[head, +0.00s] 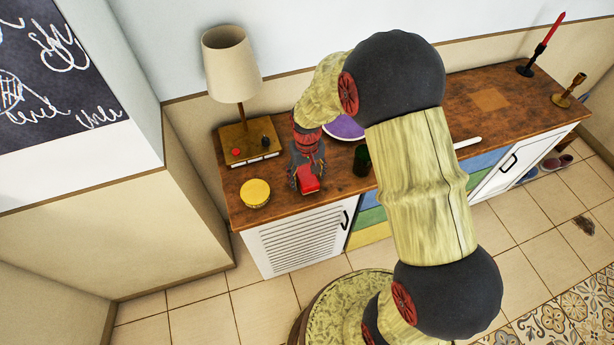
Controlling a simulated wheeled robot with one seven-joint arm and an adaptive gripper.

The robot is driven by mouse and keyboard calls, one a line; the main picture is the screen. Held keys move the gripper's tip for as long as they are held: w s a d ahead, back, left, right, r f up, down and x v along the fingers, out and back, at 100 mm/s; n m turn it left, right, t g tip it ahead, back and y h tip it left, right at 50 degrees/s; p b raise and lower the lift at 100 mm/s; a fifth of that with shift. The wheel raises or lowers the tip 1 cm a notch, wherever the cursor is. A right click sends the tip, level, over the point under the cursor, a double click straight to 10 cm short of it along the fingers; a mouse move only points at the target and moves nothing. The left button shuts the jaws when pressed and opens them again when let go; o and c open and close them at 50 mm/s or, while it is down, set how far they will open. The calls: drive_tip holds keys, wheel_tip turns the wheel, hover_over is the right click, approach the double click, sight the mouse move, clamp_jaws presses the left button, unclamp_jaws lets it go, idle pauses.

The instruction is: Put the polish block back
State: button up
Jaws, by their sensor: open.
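A small red block (310,184), which looks like the polish block, is at the front edge of the wooden cabinet top (400,155), left of the middle. My gripper (307,175) is over the cabinet top from behind, with its fingers open around or just beside the red block. The arm hides part of the view, and I cannot tell whether the fingers touch the block or whether it rests on the wood.
A lamp (235,85) on a wooden base with small objects and a yellow round tin (256,193) stand left. A dark green cup (362,162) and a purple plate (343,128) are right of my gripper. Candlesticks (525,68) stand far right.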

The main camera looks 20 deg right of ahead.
drive_tip(key=shift+r, duration=0.1)
wheel_tip(320, 180, up, 12)
drive_tip(key=p, duration=0.3)
wheel_tip(320, 180, up, 16)
drive_tip(key=t, duration=0.3)
hover_over(307, 177)
drive_tip(key=s, duration=0.8)
drive_tip(key=s+r+t, duration=0.1)
drive_tip(key=s+r, duration=0.2)
drive_tip(key=s, duration=0.4)
drive_tip(key=s+r+t, duration=0.1)
drive_tip(key=s+r, duration=0.3)
drive_tip(key=s, duration=0.2)
drive_tip(key=shift+s+t, duration=0.3)
drive_tip(key=shift+s, duration=0.05)
